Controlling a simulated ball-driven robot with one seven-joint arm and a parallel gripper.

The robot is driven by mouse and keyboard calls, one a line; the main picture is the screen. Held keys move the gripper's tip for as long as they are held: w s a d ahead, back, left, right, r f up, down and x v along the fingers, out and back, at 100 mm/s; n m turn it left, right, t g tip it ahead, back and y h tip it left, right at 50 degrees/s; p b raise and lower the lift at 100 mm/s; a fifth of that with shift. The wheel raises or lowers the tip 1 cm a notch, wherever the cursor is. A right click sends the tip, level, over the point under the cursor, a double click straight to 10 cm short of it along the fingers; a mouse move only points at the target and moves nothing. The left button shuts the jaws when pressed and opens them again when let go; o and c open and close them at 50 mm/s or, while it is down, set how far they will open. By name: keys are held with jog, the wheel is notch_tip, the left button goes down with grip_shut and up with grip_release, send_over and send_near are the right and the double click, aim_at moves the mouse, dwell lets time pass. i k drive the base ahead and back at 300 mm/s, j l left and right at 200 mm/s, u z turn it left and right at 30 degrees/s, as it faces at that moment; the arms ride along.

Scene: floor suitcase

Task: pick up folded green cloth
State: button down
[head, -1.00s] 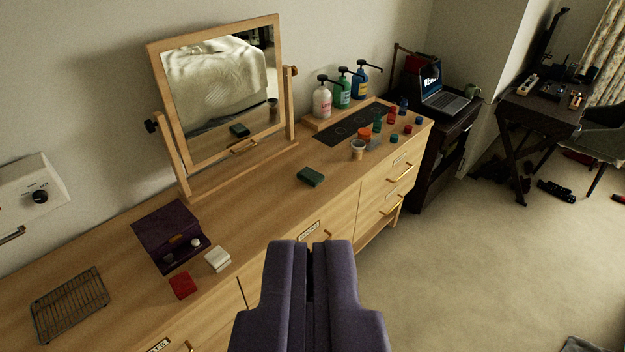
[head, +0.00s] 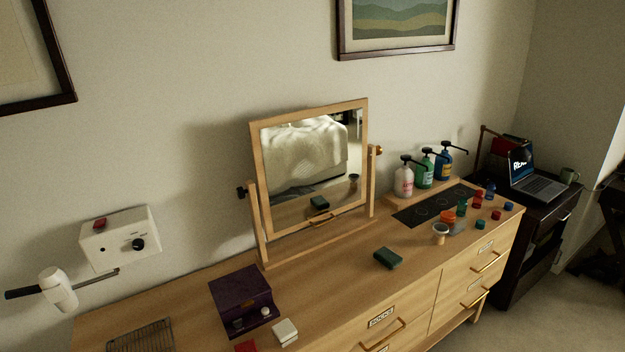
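The folded green cloth (head: 388,258) is a small dark green block lying flat on the wooden dresser top (head: 335,262), right of the middle of the head view. It lies in front of the tilting mirror (head: 312,165), and its reflection shows low in the glass. Nothing touches the cloth. My gripper is not in the head view now, so whether it is open or shut does not show.
Left of the cloth are a purple box (head: 241,300), a white folded piece (head: 285,332) and a wire rack (head: 142,338). To the right are a small cup (head: 440,233), several coloured caps and pump bottles (head: 404,180). The dresser top around the cloth is clear.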

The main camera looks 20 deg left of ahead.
aim_at(387, 257)
jog(key=i+l+u, duration=0.45)
jog(key=i+l, duration=0.45)
jog(key=i, duration=0.6)
jog(key=i+l+u, duration=0.45)
jog(key=i+l, duration=0.9)
jog(key=l, duration=0.05)
